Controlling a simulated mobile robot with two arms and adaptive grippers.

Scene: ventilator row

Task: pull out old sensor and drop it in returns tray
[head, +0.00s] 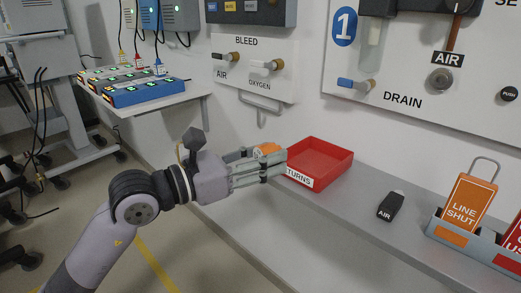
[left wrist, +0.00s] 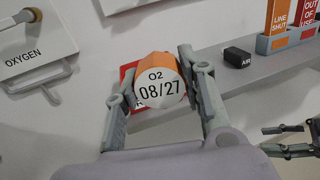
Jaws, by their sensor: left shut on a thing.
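My left gripper (head: 274,165) is shut on a round sensor (head: 267,149) with an orange body. In the left wrist view the sensor (left wrist: 158,82) shows a white face reading "O2 08/27", between the two fingers. The red returns tray (head: 318,155) stands on the grey shelf, just right of and behind the gripper in the head view. The fingers hide part of its label. In the left wrist view the tray (left wrist: 128,76) is mostly hidden behind the sensor. My right gripper (left wrist: 283,139) shows at the right edge there, its fingers apart and empty.
A black block marked AIR (head: 391,206) lies on the shelf (head: 345,210) right of the tray. A holder (head: 470,243) with orange and red tags stands farther right. Wall panels with BLEED (head: 252,68) and DRAIN valves are above. A blue case (head: 145,92) sits on the left shelf.

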